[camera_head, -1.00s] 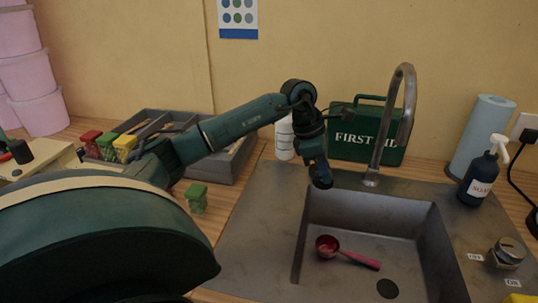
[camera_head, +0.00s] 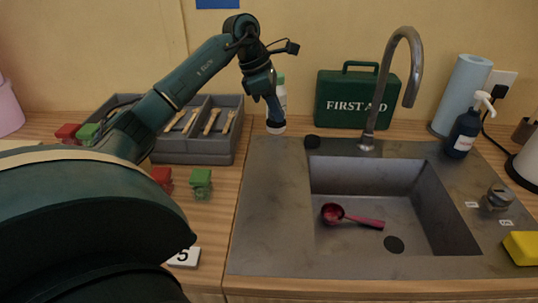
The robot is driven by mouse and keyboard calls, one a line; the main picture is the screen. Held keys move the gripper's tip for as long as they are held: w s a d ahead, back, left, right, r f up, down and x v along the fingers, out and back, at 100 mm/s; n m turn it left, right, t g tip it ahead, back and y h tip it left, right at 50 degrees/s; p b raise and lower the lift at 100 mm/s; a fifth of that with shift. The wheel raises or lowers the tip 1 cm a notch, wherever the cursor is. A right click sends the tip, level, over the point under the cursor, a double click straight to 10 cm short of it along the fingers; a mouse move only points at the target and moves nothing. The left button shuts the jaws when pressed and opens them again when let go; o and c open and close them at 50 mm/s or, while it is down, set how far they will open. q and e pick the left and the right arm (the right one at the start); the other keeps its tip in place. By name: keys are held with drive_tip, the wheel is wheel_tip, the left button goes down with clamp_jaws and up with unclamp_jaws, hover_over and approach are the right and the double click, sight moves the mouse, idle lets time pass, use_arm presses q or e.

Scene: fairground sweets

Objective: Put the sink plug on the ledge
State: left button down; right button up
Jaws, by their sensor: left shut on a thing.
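A small black round piece (camera_head: 312,141), which looks like the sink plug, sits on the flat ledge (camera_head: 345,147) behind the basin, near its back left corner. My left gripper (camera_head: 274,118) is left of it and apart from it, pointing down in front of a white bottle (camera_head: 282,98) with a green cap. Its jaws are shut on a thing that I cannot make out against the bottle. The bottle's white base (camera_head: 276,129) shows just below the fingertips. My right gripper is not in view.
The tap (camera_head: 384,90) rises behind the basin, with a green first aid box (camera_head: 352,100) at the wall. A red scoop (camera_head: 350,217) lies in the basin. A grey cutlery tray (camera_head: 190,155), soap bottle (camera_head: 463,132) and yellow sponge (camera_head: 522,247) stand around.

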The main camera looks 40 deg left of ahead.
use_arm(q)
drive_tip(key=shift+a, duration=0.15)
drive_tip(key=shift+s+f, duration=0.1)
drive_tip(key=shift+f, duration=0.25)
wheel_tip(320, 180, down, 9)
drive_tip(key=shift+f+p, duration=0.1)
drive_tip(key=shift+p, duration=0.2)
drive_tip(key=shift+f, duration=0.1)
drive_tip(key=shift+f, duration=0.15)
drive_tip(key=c, duration=1.5)
unclamp_jaws()
drive_tip(key=shift+r, duration=0.3)
drive_tip(key=v, duration=1.2)
drive_tip(key=shift+b, duration=0.35)
